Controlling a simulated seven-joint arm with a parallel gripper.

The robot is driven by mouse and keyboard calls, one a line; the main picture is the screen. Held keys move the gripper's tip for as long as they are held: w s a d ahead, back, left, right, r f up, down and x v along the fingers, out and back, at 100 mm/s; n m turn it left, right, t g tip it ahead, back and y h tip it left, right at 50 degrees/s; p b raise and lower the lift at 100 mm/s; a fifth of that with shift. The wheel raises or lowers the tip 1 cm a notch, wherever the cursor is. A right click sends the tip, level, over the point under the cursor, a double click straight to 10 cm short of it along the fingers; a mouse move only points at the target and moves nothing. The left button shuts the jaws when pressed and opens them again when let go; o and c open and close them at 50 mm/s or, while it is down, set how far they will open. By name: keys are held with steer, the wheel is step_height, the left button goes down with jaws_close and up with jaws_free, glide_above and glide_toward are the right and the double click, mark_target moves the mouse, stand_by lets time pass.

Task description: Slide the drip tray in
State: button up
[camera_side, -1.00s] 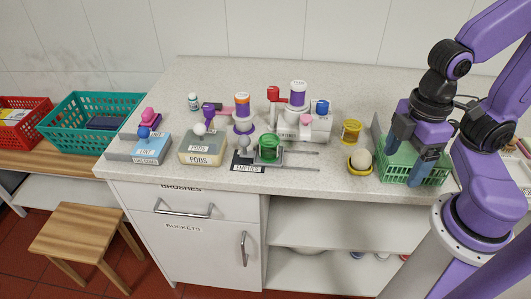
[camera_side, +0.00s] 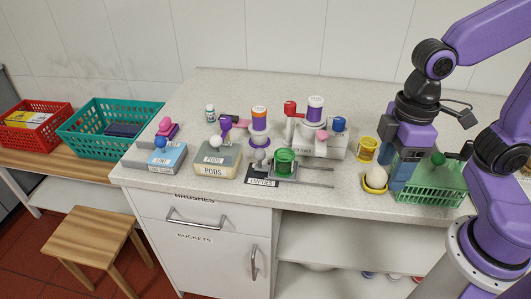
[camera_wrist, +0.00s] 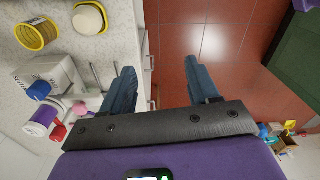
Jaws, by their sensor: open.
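A small grey tray (camera_side: 283,178), which looks like the drip tray, sits on the counter in front of the white machine (camera_side: 330,151). A green cup (camera_side: 284,160) stands on it. Two thin rods (camera_side: 318,186) run right from the tray's side; they also show in the wrist view (camera_wrist: 97,75). My gripper (camera_side: 400,180) is well right of the tray, low beside the green basket, pointing down. In the wrist view my gripper (camera_wrist: 162,88) has its fingers wide apart with nothing between them. The tray itself is not clearly seen there.
A pale egg-shaped thing on a yellow dish (camera_side: 375,188) and a yellow spool (camera_side: 367,149) stand between tray and gripper. The green basket (camera_side: 430,188) is right of the gripper. The EMPTIES pad (camera_side: 261,182) adjoins the tray's left.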

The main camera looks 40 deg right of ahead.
steer(key=w+a+r+m, duration=0.2)
steer(key=w+a, duration=0.1)
steer(key=w, duration=0.5)
steer(key=w+a+r+m, duration=0.2)
steer(key=w+a+m, duration=0.15)
steer(key=w, duration=0.55)
steer(key=m+y, duration=0.2)
steer(key=m, duration=0.1)
glide_toward(260, 149)
steer(key=x, duration=1)
steer(key=shift+w+d, duration=0.1)
steer(key=shift+w, duration=0.05)
jaws_close()
